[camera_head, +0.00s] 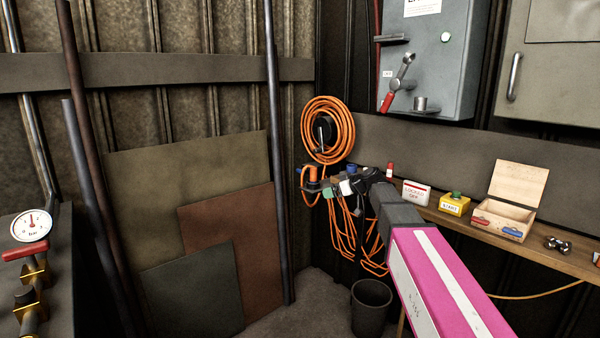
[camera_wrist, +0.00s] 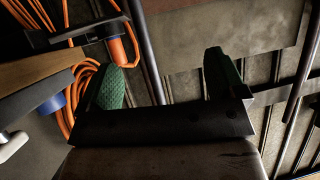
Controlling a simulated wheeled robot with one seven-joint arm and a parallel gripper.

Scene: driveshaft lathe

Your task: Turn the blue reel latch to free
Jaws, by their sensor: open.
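An orange cable reel (camera_head: 328,130) hangs on the back wall, with a dark hub and a small greyish lever. My gripper (camera_head: 337,187) is in front of the wall below the reel. In the wrist view my gripper (camera_wrist: 167,78) has its green-padded fingers apart, with nothing between them.
A bin (camera_head: 371,305) stands below. Panels (camera_head: 185,190) and upright poles (camera_head: 279,180) lean at the left.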

